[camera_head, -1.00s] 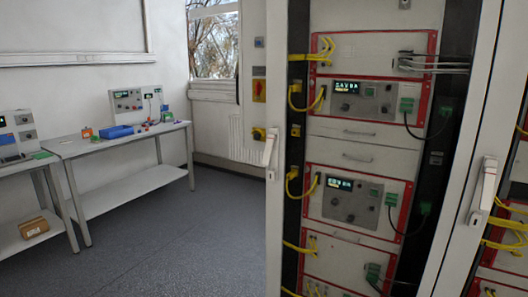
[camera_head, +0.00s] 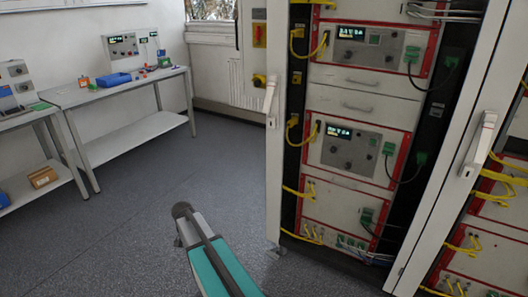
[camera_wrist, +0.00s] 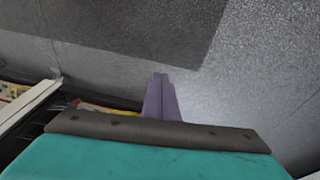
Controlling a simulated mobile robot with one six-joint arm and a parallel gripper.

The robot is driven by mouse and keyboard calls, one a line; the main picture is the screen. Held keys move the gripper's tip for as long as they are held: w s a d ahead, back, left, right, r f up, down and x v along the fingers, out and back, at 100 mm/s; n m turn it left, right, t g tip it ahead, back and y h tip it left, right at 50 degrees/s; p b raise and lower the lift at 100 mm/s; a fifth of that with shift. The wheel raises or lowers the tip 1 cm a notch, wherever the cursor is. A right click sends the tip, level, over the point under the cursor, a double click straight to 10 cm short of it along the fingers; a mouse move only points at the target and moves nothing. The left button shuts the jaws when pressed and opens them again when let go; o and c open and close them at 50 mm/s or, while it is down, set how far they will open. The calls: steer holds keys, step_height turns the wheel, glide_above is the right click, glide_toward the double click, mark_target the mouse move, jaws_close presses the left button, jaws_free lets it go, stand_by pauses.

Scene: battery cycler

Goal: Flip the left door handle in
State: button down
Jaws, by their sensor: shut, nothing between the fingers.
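The left door handle (camera_head: 270,94) is a slim white lever on the narrow white door edge left of the open-looking rack front. A second white handle (camera_head: 479,143) is on the door frame at the right. My gripper (camera_wrist: 160,97) shows in the wrist view as purple fingers, shut and empty, over grey floor. In the head view my teal and white arm reaches up from the bottom, low and left of the left door, clear of its handle. The left handle is not identifiable in the wrist view.
The rack (camera_head: 362,150) holds red-framed instruments with yellow and dark cables. Grey benches (camera_head: 125,90) with devices and a blue tray (camera_head: 114,79) stand at the left. The grey floor (camera_head: 140,220) between benches and rack is clear. A brown box (camera_head: 43,177) lies on the lower shelf.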

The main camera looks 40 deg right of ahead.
steer(key=w+d+r+m+t+h+p, duration=0.1)
steer(key=w+d+r+m, duration=0.2)
steer(key=d+r, duration=0.45)
steer(key=w+d+r+m+h+p, duration=0.1)
steer(key=w+d+r+m, duration=0.25)
steer(key=r, duration=0.75)
steer(key=w+d+r+m+t, duration=0.1)
steer(key=w+d+r+m, duration=0.2)
steer(key=d+r, duration=0.45)
steer(key=s+d+r+m+h+p, duration=0.1)
steer(key=d+r+m, duration=0.2)
steer(key=r, duration=0.8)
steer(key=s+d+r+m+h, duration=0.1)
steer(key=d+r+m, duration=0.2)
steer(key=d+r, duration=0.3)
steer(key=s+d+r+m+h+p, duration=0.1)
steer(key=d+r+m, duration=0.2)
steer(key=r, duration=1.3)
steer(key=shift+d+h+p, duration=0.3)
steer(key=shift+d+p, duration=0.05)
steer(key=shift+d, duration=0.4)
steer(key=shift+s, duration=0.1)
steer(key=p, duration=0.5)
glide_toward(267, 104)
steer(key=x, duration=0.6)
steer(key=shift+s+f, duration=0.1)
